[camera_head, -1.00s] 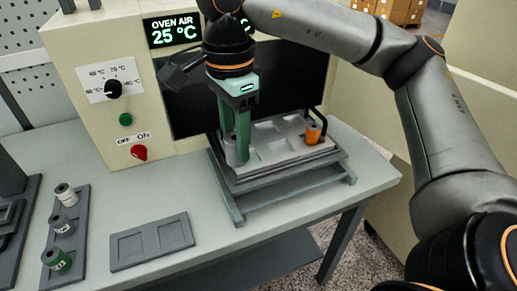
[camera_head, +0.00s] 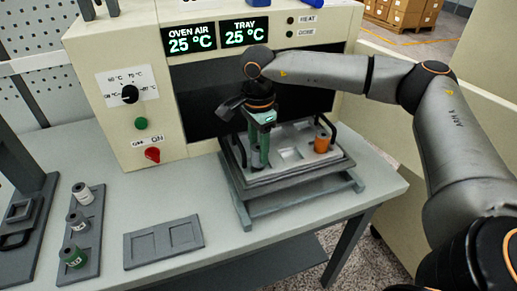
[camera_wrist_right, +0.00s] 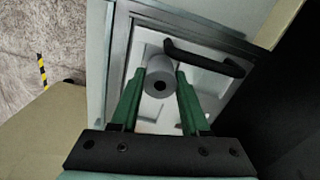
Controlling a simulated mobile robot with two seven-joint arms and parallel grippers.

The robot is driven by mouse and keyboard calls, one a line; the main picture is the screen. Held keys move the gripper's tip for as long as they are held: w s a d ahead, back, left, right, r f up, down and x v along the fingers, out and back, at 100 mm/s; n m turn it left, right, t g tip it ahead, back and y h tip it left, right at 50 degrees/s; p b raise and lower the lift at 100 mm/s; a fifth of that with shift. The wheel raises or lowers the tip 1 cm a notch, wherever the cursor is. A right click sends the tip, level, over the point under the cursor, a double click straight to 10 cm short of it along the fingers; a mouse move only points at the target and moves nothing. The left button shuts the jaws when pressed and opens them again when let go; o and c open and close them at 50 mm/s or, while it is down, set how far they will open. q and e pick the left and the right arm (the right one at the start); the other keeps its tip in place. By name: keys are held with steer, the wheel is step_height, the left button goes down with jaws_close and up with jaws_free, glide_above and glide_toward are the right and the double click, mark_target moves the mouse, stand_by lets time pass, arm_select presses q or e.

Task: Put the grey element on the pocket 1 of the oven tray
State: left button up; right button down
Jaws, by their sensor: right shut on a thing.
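The grey element (camera_wrist_right: 159,78) is a small cylinder with a dark centre hole. In the right wrist view it sits between the green fingertips of my right gripper (camera_head: 260,160), which is shut on it. In the head view the grey element (camera_head: 256,158) is partly hidden by the fingers, at the left end of the oven tray (camera_head: 289,153). I cannot tell whether its base touches a pocket floor. The tray is light grey with shallow square pockets and dark handles. My left gripper is not in view.
An orange element (camera_head: 322,143) stands at the tray's right end. The oven (camera_head: 125,60) rises behind. A rack (camera_head: 80,235) of several spools and a dark two-pocket plate (camera_head: 163,242) lie left on the table. A black handle (camera_wrist_right: 205,57) passes close to the grey element.

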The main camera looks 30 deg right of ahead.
mark_target(258, 147)
steer(key=shift+f, duration=0.45)
steer(key=shift+f, duration=0.1)
steer(key=shift+c, duration=1.9)
jaws_free()
step_height(258, 147, up, 12)
